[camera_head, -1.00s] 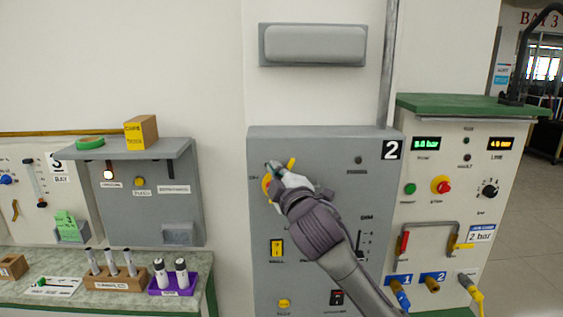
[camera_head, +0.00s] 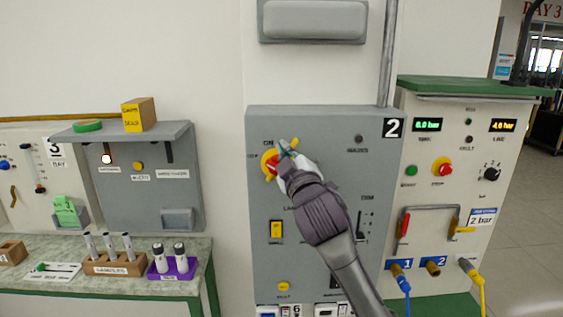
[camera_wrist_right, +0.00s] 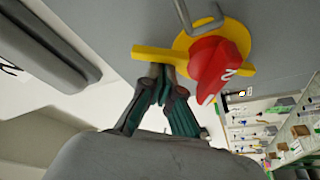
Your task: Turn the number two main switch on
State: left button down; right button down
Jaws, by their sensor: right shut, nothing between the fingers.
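The number two main switch (camera_head: 268,163) is a red knob on a yellow disc, high on the left of the grey cabinet marked 2. A yellow bar crosses it, tilted up to the right in the head view. In the right wrist view the red knob (camera_wrist_right: 213,68) carries a 2, and the yellow bar (camera_wrist_right: 146,52) sticks out to the left. My right gripper (camera_head: 287,153) is shut and empty beside the knob's right side. In the wrist view its fingertips (camera_wrist_right: 161,78) are close to the bar; contact is unclear. My left gripper is out of view.
The cabinet (camera_head: 330,125) also holds a yellow rocker (camera_head: 277,229), a slider and a lower yellow button (camera_head: 284,286). A pressure panel (camera_head: 440,130) stands at the right. A grey shelf unit (camera_head: 160,200) and a bench with sample holders are at the left.

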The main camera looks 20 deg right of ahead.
aim_at(295, 148)
jog(key=m, duration=0.1)
jog(key=m+b, duration=0.1)
jog(key=m+h, duration=0.1)
jog(key=shift+d+f+t+b, duration=0.25)
jog(key=shift+f+t+b, duration=0.05)
jog(key=shift+f+b, duration=0.05)
jog(key=shift+d, duration=0.1)
pick_arm(q)
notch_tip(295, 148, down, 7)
jog(key=b, duration=0.4)
pick_arm(e)
jog(key=shift+s+d+f+m+h, duration=0.1)
jog(key=shift+d+f+m+h, duration=0.25)
jog(key=shift+m, duration=0.6)
jog(key=shift+s+d+f+m+h, duration=0.25)
jog(key=shift+m+h, duration=0.2)
jog(key=shift+m, duration=0.45)
jog(key=shift+d+f+m+h, duration=0.2)
jog(key=shift+d+m+h, duration=0.2)
jog(key=shift+m, duration=0.55)
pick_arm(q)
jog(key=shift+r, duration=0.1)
pick_arm(e)
jog(key=shift+r, duration=0.1)
